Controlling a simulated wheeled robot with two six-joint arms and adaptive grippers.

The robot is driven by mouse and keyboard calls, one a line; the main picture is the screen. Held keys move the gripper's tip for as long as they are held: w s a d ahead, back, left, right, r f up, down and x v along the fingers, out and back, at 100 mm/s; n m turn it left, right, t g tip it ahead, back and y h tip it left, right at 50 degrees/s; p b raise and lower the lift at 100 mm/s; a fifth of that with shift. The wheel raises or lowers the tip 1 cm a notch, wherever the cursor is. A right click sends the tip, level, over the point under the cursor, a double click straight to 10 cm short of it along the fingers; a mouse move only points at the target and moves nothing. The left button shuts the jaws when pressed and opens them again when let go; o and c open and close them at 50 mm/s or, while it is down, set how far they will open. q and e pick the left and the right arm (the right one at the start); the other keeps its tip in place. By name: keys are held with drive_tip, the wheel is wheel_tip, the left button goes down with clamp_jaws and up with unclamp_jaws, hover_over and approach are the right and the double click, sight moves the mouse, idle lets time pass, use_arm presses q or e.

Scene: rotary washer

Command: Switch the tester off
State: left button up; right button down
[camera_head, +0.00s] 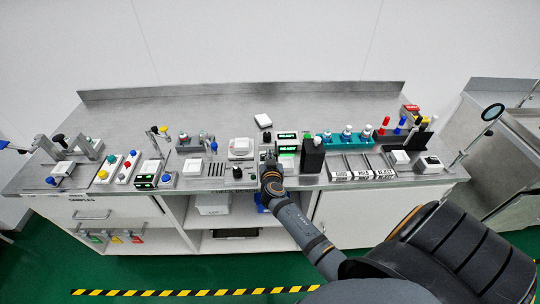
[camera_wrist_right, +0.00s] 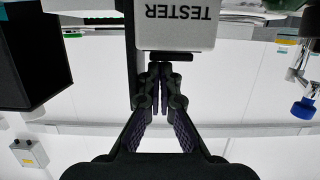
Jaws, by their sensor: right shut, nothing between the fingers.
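The tester (camera_wrist_right: 178,28) is a light grey box whose label reads upside down at the top of the right wrist view. A dark bar (camera_wrist_right: 168,56) runs along its edge nearest my fingers. In the head view a green lit READY display (camera_head: 288,149) is just right of my right gripper (camera_head: 268,162). My right gripper is shut and empty, and its fingertips in the wrist view (camera_wrist_right: 160,72) point at the dark bar. I cannot tell whether they touch it. The switch's position is not readable. My left gripper is not in view.
A tall black box (camera_head: 312,157) stands close right of my gripper. A black knob (camera_head: 238,172) is to its left. A teal rack (camera_head: 345,139) with blue-capped bottles is behind right, and labelled trays (camera_head: 340,176) are at front right. The back of the steel bench (camera_head: 200,103) is clear.

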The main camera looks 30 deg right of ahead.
drive_tip(key=f+m+b, duration=0.1)
drive_tip(key=b, duration=0.2)
drive_tip(key=shift+d+f, duration=0.1)
drive_tip(key=shift+f, duration=0.2)
drive_tip(key=shift+s+r, duration=0.1)
drive_tip(key=shift+r, duration=0.4)
drive_tip(key=r+n+p, duration=0.1)
drive_tip(key=p, duration=0.2)
drive_tip(key=shift+r+p, duration=0.2)
drive_tip(key=shift+p, duration=0.15)
drive_tip(key=r, duration=0.1)
drive_tip(key=r+b, duration=0.1)
drive_tip(key=shift+a+r, duration=0.2)
drive_tip(key=shift+r, duration=0.1)
drive_tip(key=b+v, duration=0.3)
drive_tip(key=v, duration=0.7)
drive_tip(key=s+a+f+n+g+y, duration=0.1)
drive_tip(key=a+f+n+g+y, duration=0.2)
drive_tip(key=f, duration=1.5)
drive_tip(key=s+a+f+n+g+y, duration=0.1)
drive_tip(key=s+f, duration=0.3)
drive_tip(key=f, duration=0.4)
drive_tip(key=s+a+f+n+g+y+p, duration=0.1)
drive_tip(key=s+f, duration=0.4)
drive_tip(key=f, duration=0.3)
drive_tip(key=shift+s+a+n+g+y, duration=0.3)
drive_tip(key=shift+s+g+y, duration=0.05)
drive_tip(key=shift+g+y, duration=0.05)
